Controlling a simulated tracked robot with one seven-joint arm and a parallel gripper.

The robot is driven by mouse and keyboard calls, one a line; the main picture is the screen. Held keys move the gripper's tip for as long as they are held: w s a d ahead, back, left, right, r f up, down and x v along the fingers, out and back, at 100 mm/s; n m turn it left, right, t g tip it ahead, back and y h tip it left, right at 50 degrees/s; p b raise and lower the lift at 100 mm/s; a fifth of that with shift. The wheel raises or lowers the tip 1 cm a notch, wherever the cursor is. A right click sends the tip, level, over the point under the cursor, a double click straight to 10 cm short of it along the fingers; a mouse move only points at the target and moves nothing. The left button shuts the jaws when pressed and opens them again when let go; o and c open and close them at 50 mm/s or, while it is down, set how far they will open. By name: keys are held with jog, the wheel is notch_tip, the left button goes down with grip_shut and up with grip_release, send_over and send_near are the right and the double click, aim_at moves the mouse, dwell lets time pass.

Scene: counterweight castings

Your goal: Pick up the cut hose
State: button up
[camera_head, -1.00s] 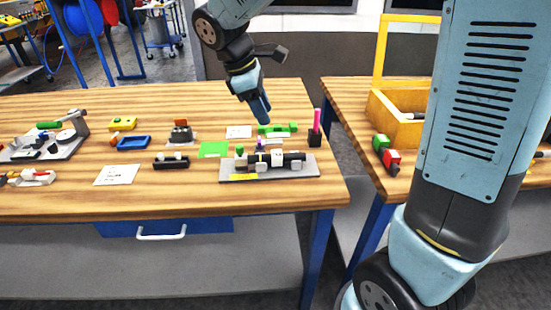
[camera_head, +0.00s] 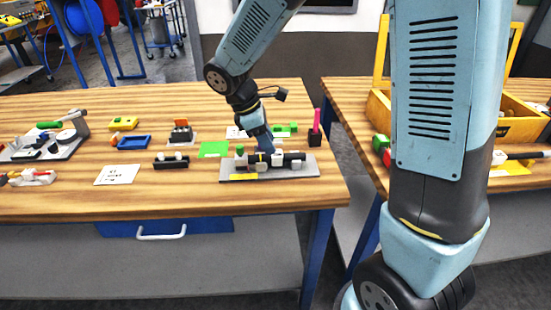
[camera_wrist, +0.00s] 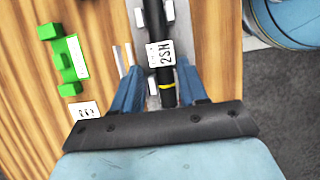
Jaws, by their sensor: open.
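The cut hose (camera_head: 292,156) is a black cylinder lying on a grey plate (camera_head: 308,170) near the table's right end. In the wrist view the hose (camera_wrist: 153,22) runs up the picture, with a white "2SN" label (camera_wrist: 160,53) and a yellow band (camera_wrist: 166,86). My gripper (camera_wrist: 160,68) is open, with one blue finger on each side of the hose in that view. In the head view my gripper (camera_head: 266,147) is low over the plate and hides part of the hose. I cannot tell whether the fingers touch it.
A green block piece (camera_head: 284,129) and a pink stick in a dark holder (camera_head: 316,138) stand close by. A green card (camera_head: 213,149) and a black bar (camera_head: 171,162) lie to the left. A yellow crate (camera_head: 510,128) stands on the right table.

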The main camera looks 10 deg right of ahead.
aim_at(277, 158)
jog(key=x, duration=0.5)
jog(key=shift+a+f, duration=0.1)
jog(key=shift+a, duration=0.15)
jog(key=shift+s, duration=0.1)
jog(key=c, duration=0.6)
